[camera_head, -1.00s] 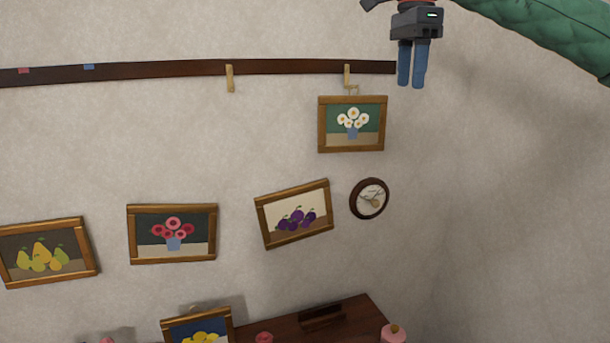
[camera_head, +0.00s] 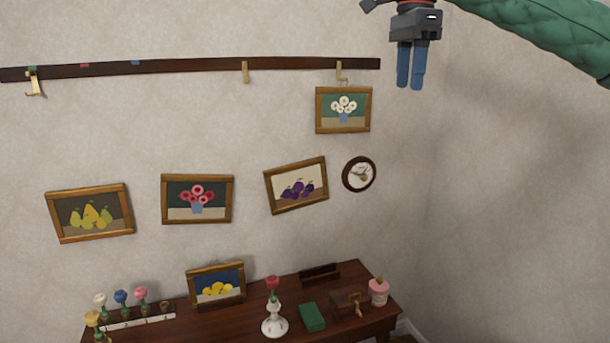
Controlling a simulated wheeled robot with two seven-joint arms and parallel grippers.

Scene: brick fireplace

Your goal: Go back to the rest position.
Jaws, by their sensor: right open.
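My right gripper (camera_head: 410,66) is at the top right of the head view, with its green padded arm (camera_head: 545,32) coming in from the upper right. Its two blue fingers point down, slightly apart, with nothing between them. It is in front of the bare wall, right of the dark rail's (camera_head: 200,66) end and above the daisy picture (camera_head: 343,110). My left gripper is not in view.
The daisy picture hangs from a rail hook. Below, a wooden table (camera_head: 240,322) bears a lemon picture (camera_head: 216,287), vases and boxes. The right wall is bare.

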